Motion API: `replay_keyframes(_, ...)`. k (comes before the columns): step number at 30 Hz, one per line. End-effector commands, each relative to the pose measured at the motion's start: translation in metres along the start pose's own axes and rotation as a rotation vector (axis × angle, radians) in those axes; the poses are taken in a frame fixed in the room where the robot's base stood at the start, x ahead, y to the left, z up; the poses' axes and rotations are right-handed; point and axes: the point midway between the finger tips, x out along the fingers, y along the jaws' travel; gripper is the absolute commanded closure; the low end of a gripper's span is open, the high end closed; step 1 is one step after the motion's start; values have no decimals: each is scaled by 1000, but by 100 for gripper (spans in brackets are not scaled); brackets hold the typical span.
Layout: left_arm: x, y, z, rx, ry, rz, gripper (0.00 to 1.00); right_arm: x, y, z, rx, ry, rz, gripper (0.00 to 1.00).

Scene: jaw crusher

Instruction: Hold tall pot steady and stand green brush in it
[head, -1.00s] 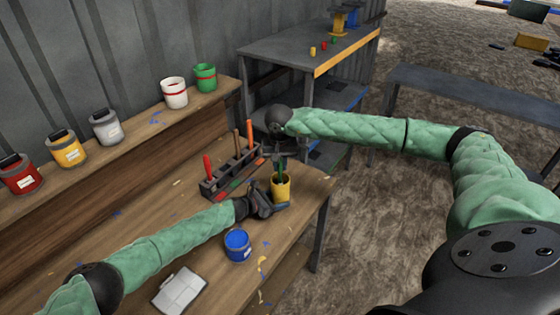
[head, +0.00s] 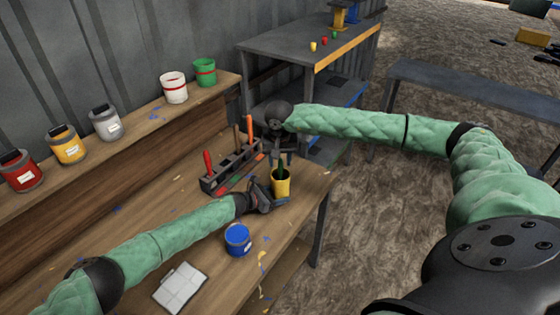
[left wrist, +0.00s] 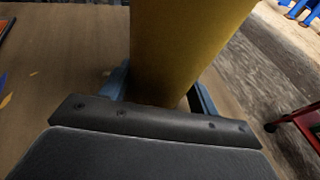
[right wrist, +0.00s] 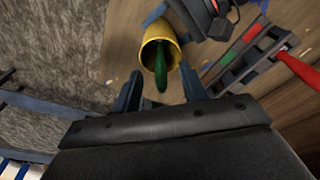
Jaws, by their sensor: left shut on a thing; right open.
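The tall yellow pot (head: 282,186) stands upright near the right end of the workbench. My left gripper (head: 282,201) is shut around its lower part; the pot's yellow wall (left wrist: 185,45) fills the middle of the left wrist view between the fingers. The green brush (head: 281,168) is in the pot, its end sticking up above the rim. My right gripper (head: 281,153) is open above the pot. In the right wrist view the green brush (right wrist: 161,68) leans out of the pot's mouth (right wrist: 158,34), and the open fingers (right wrist: 160,88) are apart from it. The brush's lower end is hidden inside.
A dark rack (head: 232,168) with red, brown and orange-handled tools stands left of the pot. A blue can (head: 238,241) and a pale tile-like block (head: 180,288) lie nearer on the bench. Several paint cans line the shelf, including a white one (head: 174,88).

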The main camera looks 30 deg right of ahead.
Motion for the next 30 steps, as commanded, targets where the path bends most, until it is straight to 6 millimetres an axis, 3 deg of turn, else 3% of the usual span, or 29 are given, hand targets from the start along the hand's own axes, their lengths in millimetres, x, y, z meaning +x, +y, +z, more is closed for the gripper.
replay_keyframes(18, 0, 0, 0, 0, 0, 0, 52, -100, 0, -1, 0, 2, -1, 58)
replay_keyframes(30, 0, 0, 0, 0, 0, 0, 52, -116, 0, -1, 0, 0, 0, 58)
